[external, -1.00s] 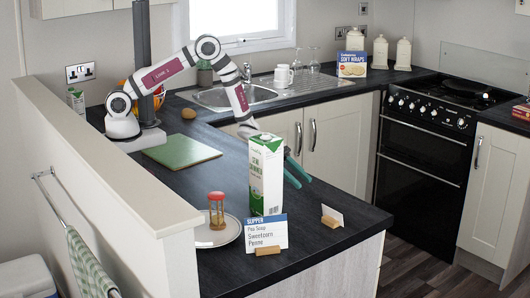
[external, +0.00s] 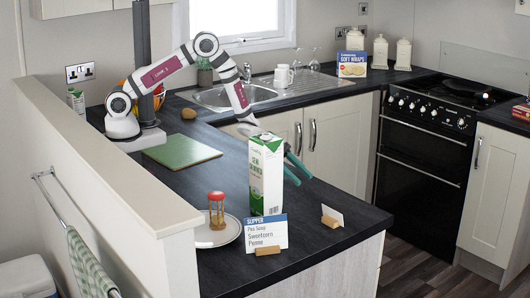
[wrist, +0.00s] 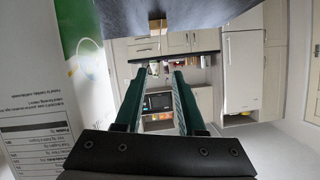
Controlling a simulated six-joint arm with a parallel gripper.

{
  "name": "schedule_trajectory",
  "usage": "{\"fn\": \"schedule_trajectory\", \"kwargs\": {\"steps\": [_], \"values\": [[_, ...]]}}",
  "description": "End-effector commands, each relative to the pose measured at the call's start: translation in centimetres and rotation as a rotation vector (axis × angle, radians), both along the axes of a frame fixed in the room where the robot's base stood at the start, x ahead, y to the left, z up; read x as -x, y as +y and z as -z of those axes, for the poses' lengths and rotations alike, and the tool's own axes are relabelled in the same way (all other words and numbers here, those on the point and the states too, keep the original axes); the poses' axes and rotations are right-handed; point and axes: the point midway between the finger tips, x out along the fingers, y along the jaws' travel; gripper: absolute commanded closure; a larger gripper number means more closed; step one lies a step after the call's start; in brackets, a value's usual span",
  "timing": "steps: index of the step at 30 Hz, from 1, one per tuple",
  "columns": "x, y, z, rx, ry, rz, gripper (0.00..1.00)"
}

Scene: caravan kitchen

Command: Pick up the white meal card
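A white card with a blue SUPPER heading (external: 262,232) stands in a wooden holder (external: 268,250) at the counter's front edge. A smaller white card (external: 333,212) stands in another wooden holder (external: 330,222) to its right, turned so its print cannot be read. My gripper (external: 302,172) is open and empty, just right of and behind the milk carton, which partly hides it. In the wrist view its green fingers (wrist: 157,77) are apart with nothing between them. A small wooden block (wrist: 155,27) shows beyond the fingertips on the dark counter edge.
The tall green-and-white carton (external: 265,174) stands close beside my gripper and fills the wrist view's left side (wrist: 35,95). A green board (external: 182,151) lies farther back.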

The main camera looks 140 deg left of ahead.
Motion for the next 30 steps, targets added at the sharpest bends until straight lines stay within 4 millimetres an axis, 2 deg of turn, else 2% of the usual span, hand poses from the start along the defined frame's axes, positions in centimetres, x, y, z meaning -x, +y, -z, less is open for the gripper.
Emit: {"fn": "schedule_trajectory", "kwargs": {"steps": [5, 8, 10, 12, 13, 15, 19, 22, 26, 30], "values": [[0.0, 0.1, -9.5, -0.017, -0.007, 0.001, 0.61], [0.0, 0.1, -15.9, -0.019, -0.007, 0.001, 0.61], [0.0, 0.1, -21.1, -0.022, -0.008, 0.000, 0.61], [-0.6, -0.2, -24.7, -0.006, 0.003, -0.010, 0.61], [-2.0, -0.6, -23.5, 0.033, 0.030, -0.047, 0.61], [-4.5, -1.2, -22.3, 0.091, 0.072, -0.139, 0.61], [-8.6, -3.1, -20.8, 0.172, 0.127, -0.334, 0.61], [-11.3, -5.6, -20.2, 0.216, 0.132, -0.513, 0.61], [-13.3, -10.1, -20.7, 0.260, 0.062, -0.764, 0.61], [-13.3, -16.1, -22.5, 0.315, -0.100, -0.996, 0.61]]}}
